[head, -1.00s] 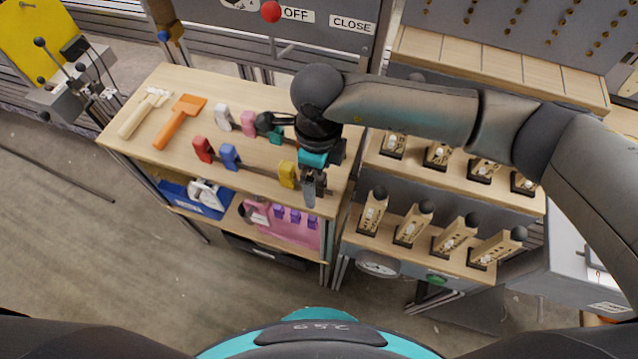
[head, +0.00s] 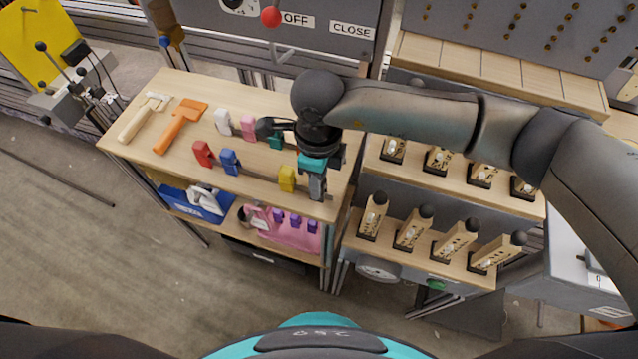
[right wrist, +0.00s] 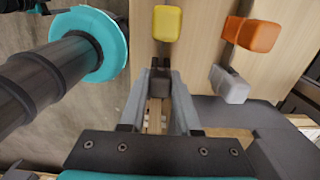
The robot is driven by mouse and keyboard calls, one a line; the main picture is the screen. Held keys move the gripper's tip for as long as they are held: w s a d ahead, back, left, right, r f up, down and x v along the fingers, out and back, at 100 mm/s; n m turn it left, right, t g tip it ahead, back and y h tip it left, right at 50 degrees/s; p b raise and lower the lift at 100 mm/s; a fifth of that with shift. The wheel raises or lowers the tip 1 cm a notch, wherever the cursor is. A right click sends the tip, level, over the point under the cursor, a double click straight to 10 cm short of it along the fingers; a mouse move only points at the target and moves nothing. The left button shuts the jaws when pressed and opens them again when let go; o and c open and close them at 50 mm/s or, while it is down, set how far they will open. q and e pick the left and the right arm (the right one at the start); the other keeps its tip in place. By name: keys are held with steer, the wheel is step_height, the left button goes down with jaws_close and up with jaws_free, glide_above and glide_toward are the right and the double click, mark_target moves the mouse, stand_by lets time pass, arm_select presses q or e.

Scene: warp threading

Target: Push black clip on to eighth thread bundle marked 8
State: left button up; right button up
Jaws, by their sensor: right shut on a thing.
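The black clip (right wrist: 160,88) shows as a dark block between the fingers of my right gripper in the right wrist view. My right gripper (head: 317,187) is at the near right corner of the wooden table, just right of the yellow clip. In the right wrist view my right gripper (right wrist: 160,75) is shut on the black clip, with its fingers on both sides. Whether the clip still rests on the table is not clear. I cannot make out a thread bundle marked 8. My left gripper is not clearly in view.
The table (head: 240,97) holds yellow (head: 287,178), blue (head: 230,161), red (head: 202,153), pink (head: 249,126) and white (head: 222,121) clips. Orange (right wrist: 252,33) and grey (right wrist: 230,85) clips are close to the gripper. Wooden blocks with black knobs (head: 412,228) stand on shelves to the right.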

arm_select(q)
steer(key=shift+s, duration=0.3)
arm_select(e)
jaws_close()
steer(key=shift+r+p, duration=0.7)
steer(key=shift+r, duration=0.35)
steer(key=shift+r+p, duration=0.95)
steer(key=shift+r, duration=0.5)
arm_select(q)
steer(key=shift+w+r+p, duration=0.15)
steer(key=shift+w+r, duration=0.1)
steer(key=shift+r, duration=0.75)
steer(key=shift+w+r+p, duration=0.15)
steer(key=shift+w+r, duration=0.1)
steer(key=shift+r, duration=0.75)
arm_select(e)
steer(key=shift+r, duration=0.55)
